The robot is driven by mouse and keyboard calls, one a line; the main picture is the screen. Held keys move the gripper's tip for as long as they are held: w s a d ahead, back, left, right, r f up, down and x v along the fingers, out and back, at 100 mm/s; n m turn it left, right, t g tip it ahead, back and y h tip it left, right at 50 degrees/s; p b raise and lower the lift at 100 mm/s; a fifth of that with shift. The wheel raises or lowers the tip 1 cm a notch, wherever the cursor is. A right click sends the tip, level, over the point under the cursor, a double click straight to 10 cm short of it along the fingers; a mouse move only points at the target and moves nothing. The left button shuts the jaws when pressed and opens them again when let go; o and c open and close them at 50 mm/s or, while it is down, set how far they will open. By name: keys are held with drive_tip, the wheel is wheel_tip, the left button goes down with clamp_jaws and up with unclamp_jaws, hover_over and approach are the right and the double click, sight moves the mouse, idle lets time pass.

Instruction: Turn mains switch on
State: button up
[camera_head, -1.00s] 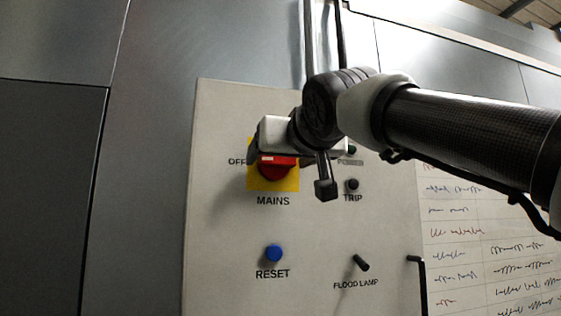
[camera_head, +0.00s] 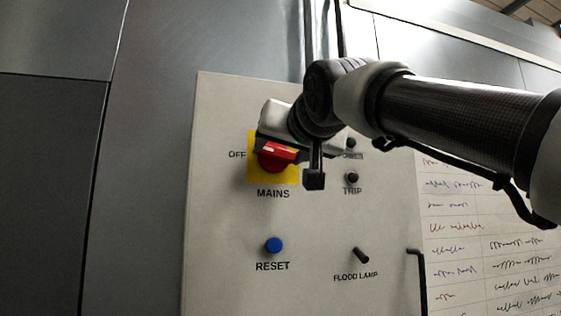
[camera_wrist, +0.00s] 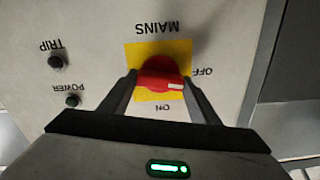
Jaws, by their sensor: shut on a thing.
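The red mains switch (camera_head: 274,157) sits on a yellow plate (camera_head: 289,175) on the grey panel, above the label MAINS. In the head view its handle is slightly tilted, and my gripper (camera_head: 278,140) covers its upper part. In the wrist view the red handle (camera_wrist: 162,82) lies between my two dark fingers, which are shut on it. Its white mark (camera_wrist: 175,87) points toward the right, on the OFF side. The labels OFF and ON both show on or beside the plate there, upside down.
On the panel (camera_head: 225,220) are a blue RESET button (camera_head: 274,245), a FLOOD LAMP toggle (camera_head: 361,255), a TRIP lamp (camera_head: 352,178) and a POWER lamp (camera_wrist: 72,101). A dark handle (camera_head: 422,285) stands at the panel's lower right. A written sheet (camera_head: 480,240) hangs further right.

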drive_tip(key=m+b, duration=0.1)
drive_tip(key=m, duration=0.2)
drive_tip(key=shift+d+f+m, duration=0.1)
drive_tip(key=shift+m, duration=0.3)
drive_tip(key=m+b, duration=0.1)
drive_tip(key=m, duration=0.3)
drive_tip(key=shift+m, duration=0.3)
drive_tip(key=m, duration=0.4)
drive_tip(key=shift+b, duration=0.3)
drive_tip(key=shift+m, duration=1.5)
drive_tip(key=o, duration=1)
drive_tip(key=shift+o, duration=0.2)
